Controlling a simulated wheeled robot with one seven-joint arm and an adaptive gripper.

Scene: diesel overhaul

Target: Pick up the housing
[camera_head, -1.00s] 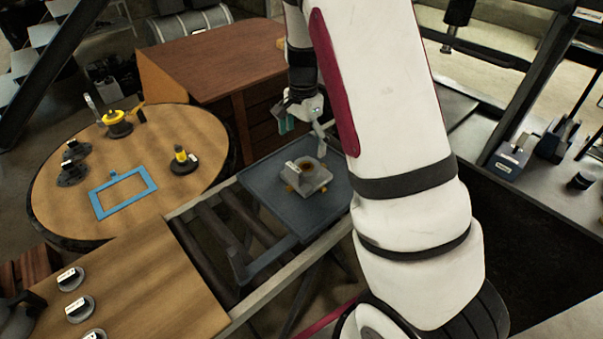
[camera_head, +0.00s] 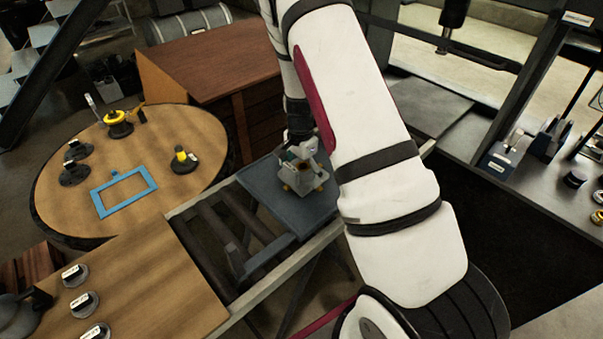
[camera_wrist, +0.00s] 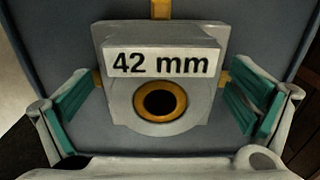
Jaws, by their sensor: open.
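The housing (camera_wrist: 205,103) is a grey block with a "42 mm" label and an orange-ringed round bore. In the head view the housing (camera_head: 305,182) sits on a dark blue-grey tray (camera_head: 272,199), partly hidden by my gripper (camera_head: 298,157). In the wrist view my gripper (camera_wrist: 158,108) is open, with one teal-padded finger on each side of the housing. Gaps show between both pads and the block, so the fingers look apart from it. Small yellow pieces show at the housing's edges.
A round wooden table (camera_head: 60,195) at left holds a blue frame (camera_head: 124,191) and several yellow and black parts. A wooden bench (camera_head: 150,290) with labelled discs is at front left. A brown cabinet (camera_head: 215,60) stands behind the tray. Rollers (camera_head: 215,240) lie left of the tray.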

